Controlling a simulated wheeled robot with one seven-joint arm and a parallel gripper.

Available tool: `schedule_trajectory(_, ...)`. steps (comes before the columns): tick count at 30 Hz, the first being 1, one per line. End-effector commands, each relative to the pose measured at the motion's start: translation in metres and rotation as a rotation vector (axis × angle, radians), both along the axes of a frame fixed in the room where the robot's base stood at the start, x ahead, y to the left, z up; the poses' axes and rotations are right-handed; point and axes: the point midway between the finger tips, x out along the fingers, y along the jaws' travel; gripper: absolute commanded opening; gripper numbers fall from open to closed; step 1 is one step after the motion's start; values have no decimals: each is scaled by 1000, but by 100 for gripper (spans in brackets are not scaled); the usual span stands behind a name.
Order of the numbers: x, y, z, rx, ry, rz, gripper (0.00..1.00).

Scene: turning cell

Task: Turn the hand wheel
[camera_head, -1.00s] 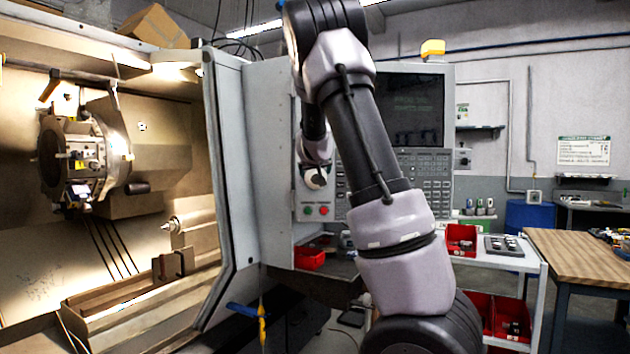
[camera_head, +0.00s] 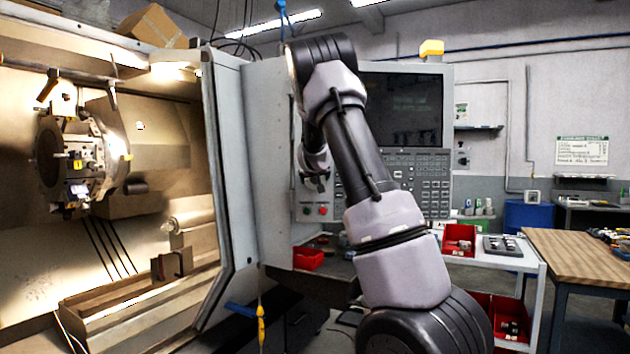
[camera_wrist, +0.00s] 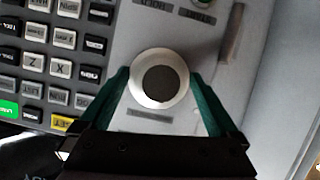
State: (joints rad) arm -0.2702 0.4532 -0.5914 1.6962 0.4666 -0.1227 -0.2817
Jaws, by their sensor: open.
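The hand wheel (camera_wrist: 160,82) shows in the wrist view as a round knob with a pale rim and a dark centre, on the grey panel face. My gripper (camera_wrist: 159,75) is open, with one green finger on each side of the wheel. Whether the fingers touch its rim I cannot tell. In the head view my gripper (camera_head: 319,184) is small, in front of the machine's control panel (camera_head: 421,185), and the wheel cannot be made out there.
Keys (camera_wrist: 62,68) lie left of the wheel in the wrist view. Green and red buttons (camera_head: 322,210) sit just below my gripper. The open lathe bay (camera_head: 150,240) is at left. A white cart (camera_head: 490,262) with red bins and a wooden workbench (camera_head: 580,255) stand at right.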

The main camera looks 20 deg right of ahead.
Motion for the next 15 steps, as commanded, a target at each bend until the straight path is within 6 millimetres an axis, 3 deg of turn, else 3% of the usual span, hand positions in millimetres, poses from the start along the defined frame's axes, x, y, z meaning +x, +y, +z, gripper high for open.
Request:
schedule_trajectory(1,0,0,0,0,0,0,93)
schedule_trajectory(6,0,0,0,0,0,0,28)
schedule_trajectory(15,-1,-1,0,29,-11,-2,28)
